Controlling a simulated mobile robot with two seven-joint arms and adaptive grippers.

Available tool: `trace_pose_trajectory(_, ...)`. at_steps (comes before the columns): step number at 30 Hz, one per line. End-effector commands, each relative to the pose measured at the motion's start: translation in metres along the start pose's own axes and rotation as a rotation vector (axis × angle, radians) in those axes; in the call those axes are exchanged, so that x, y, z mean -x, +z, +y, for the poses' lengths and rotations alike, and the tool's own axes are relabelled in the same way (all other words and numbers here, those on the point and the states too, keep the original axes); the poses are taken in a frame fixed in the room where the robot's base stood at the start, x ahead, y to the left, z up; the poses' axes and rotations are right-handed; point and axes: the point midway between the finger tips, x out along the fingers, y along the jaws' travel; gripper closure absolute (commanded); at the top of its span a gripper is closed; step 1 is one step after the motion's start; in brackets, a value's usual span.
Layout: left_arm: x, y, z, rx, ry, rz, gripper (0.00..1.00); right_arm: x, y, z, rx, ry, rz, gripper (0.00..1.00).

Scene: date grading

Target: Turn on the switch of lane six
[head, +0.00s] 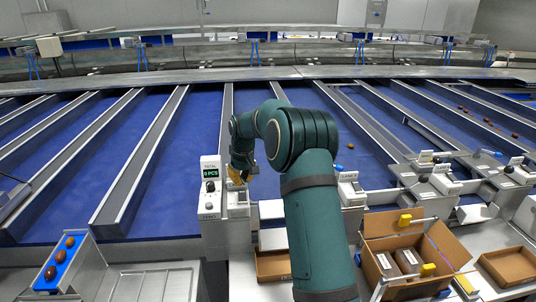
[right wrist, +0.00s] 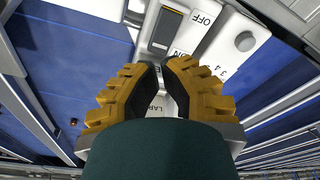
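A white control box (right wrist: 235,35) shows in the right wrist view, with a rocker switch (right wrist: 167,32) between printed OFF and ON marks and a grey round knob. The rocker is dark with an orange strip at its far end; its set position is hard to tell. My right gripper (right wrist: 161,72) has yellow ridged fingers with dark tips close together, just short of the switch, holding nothing visible. In the head view my right gripper (head: 238,176) is beside the white counter post (head: 209,198), which reads 0 PCS. The lane number is not readable. My left gripper is out of view.
Blue lanes (head: 140,160) with grey dividers run away behind the boxes. A cardboard box (head: 440,240) stands front right, and a blue tray (head: 60,265) with several dates lies front left. Other lane control boxes (head: 350,188) stand right of my arm.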

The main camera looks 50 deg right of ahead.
Motion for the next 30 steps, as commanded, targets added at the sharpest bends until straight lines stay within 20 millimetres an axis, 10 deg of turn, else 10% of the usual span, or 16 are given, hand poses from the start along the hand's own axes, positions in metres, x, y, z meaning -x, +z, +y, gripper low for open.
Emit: trace_pose_trajectory(30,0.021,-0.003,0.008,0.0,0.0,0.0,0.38,0.043,-0.007,0.0,0.001,0.0,0.002,1.0)
